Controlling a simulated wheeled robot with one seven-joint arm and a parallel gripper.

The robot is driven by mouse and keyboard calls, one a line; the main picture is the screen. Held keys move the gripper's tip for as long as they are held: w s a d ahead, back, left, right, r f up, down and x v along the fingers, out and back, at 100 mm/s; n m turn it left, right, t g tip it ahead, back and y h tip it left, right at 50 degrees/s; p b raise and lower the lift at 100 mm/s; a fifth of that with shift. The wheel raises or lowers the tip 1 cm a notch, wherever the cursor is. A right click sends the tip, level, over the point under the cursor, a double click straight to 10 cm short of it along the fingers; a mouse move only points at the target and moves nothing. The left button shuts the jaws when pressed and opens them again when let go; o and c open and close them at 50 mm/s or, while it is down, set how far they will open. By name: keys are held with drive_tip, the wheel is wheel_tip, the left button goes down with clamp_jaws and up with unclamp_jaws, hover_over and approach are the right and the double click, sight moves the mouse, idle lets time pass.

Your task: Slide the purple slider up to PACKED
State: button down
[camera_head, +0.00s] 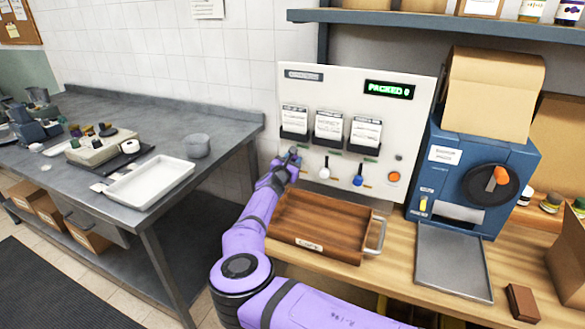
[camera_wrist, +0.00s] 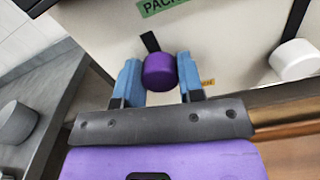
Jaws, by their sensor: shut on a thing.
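The purple slider (camera_wrist: 159,71) is a round knob on the pale panel, seen between the blue fingertips of my gripper (camera_wrist: 160,80) in the wrist view. My gripper is shut on it. A dark slot shows just above the knob, and a green label beginning "PAC" (camera_wrist: 163,5) is above that, cut off by the frame edge. In the head view my gripper (camera_head: 289,158) is at the lower left of the white panel (camera_head: 350,92) and hides the purple knob. The green display (camera_head: 389,90) reads "PACKED 0".
A white knob (camera_head: 324,172), a blue knob (camera_head: 358,181) and an orange button (camera_head: 394,177) are to the right on the panel. A wooden tray (camera_head: 322,224) lies below. A blue machine (camera_head: 451,182) stands at right. Three card holders hang above the knobs.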

drive_tip(key=shift+r, duration=1.35)
drive_tip(key=c, duration=0.7)
unclamp_jaws()
drive_tip(key=shift+c, duration=0.2)
drive_tip(key=v, duration=1)
drive_tip(key=shift+s, duration=0.4)
drive_tip(key=shift+a, duration=0.2)
